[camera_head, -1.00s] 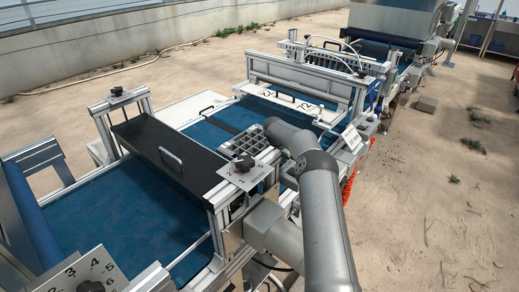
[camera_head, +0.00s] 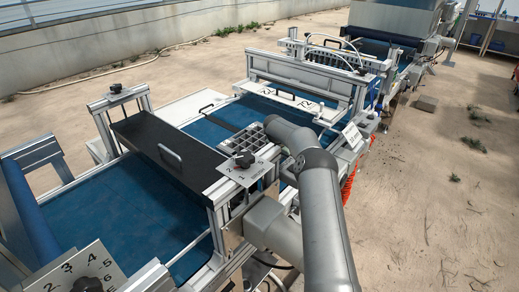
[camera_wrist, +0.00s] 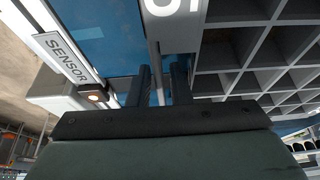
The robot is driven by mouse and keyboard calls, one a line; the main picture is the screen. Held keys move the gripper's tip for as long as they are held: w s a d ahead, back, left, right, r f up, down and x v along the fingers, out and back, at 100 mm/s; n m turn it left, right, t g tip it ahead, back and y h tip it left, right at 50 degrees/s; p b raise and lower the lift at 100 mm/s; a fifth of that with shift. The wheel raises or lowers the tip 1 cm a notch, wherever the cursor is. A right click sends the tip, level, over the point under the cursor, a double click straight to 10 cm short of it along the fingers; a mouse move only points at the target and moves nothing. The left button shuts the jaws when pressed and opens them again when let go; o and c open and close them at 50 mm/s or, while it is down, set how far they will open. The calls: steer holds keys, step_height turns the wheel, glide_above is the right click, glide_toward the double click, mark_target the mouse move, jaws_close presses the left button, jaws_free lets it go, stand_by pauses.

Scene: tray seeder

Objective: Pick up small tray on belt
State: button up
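The small tray (camera_wrist: 232,82) is a grey grid of square cells, filling the right of the wrist view. In the head view the tray (camera_head: 256,139) lies on the blue belt, partly hidden by my arm and the numbered plate. My gripper (camera_wrist: 160,72) shows in the wrist view with two short dark fingers, apart, beside the tray's left side. A thin grey strip shows between the fingers, with a gap beside it; I cannot tell whether they touch it. My arm hides the gripper in the head view. The blue belt (camera_wrist: 105,30) shows left of the fingers.
A box marked SENSOR (camera_wrist: 62,58) with a lit lamp stands close left of the fingers. In the head view, a black cover (camera_head: 165,150) and a numbered plate with a knob (camera_head: 250,172) stand before the tray. A metal frame (camera_head: 300,75) crosses the belt beyond.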

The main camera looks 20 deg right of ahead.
stand_by(0.4)
jaws_close()
